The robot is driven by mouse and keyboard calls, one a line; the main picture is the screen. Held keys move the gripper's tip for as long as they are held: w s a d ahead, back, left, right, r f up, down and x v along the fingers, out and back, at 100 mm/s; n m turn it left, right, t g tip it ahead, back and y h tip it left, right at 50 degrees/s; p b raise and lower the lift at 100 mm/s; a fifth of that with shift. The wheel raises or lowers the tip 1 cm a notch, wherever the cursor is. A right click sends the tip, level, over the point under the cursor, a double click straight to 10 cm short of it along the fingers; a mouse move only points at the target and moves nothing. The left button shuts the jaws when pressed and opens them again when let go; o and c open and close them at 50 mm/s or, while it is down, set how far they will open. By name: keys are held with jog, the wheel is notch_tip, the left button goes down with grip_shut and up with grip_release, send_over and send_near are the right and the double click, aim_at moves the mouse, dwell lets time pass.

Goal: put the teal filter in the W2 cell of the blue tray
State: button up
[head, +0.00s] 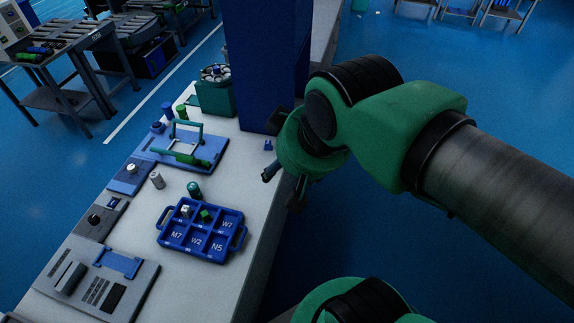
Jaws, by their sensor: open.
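A short dark teal cylinder (194,189), which looks like the teal filter, stands on the white bench just behind the blue tray. The blue tray (241,238) has handles at its sides and cells in two rows. Its W2 cell (196,243) is in the front row between M7 and N5 and looks empty. A small white item (186,212) and a green item (206,214) sit in back-row cells; W7 is at the back right. My gripper (281,191) is open and looks empty, right of the cylinder and tray, by the bench's right edge.
A grey-white cylinder (157,180) stands left of the teal one. Behind is a blue fixture (213,146) with a teal handle frame. A grey panel device (92,280) lies front left. A blue column (262,70) rises at the back. Bare bench lies right of the teal cylinder.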

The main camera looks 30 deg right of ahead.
jog(key=shift+c, duration=0.8)
jog(key=shift+w, duration=0.1)
jog(key=w+a+f+g, duration=0.1)
jog(key=w+a+f, duration=0.2)
jog(key=w, duration=0.5)
jog(key=w+a+f+m+g, duration=0.1)
jog(key=w+a+f, duration=0.1)
jog(key=w, duration=0.6)
jog(key=w+a+f, duration=0.3)
jog(key=w, duration=0.6)
jog(key=w+a+f, duration=0.3)
jog(key=w+f, duration=0.1)
jog(key=f, duration=0.3)
jog(key=w+a+f+g+b, duration=0.1)
jog(key=w+a+f, duration=0.3)
jog(key=f, duration=0.4)
jog(key=w+a+f+m+g, duration=0.1)
jog(key=w+a+f, duration=0.2)
jog(key=w+f, duration=0.3)
notch_tip(320, 180, down, 2)
jog(key=shift+a+f+b, duration=0.1)
jog(key=shift+a+b, duration=0.2)
jog(key=shift+a, duration=0.1)
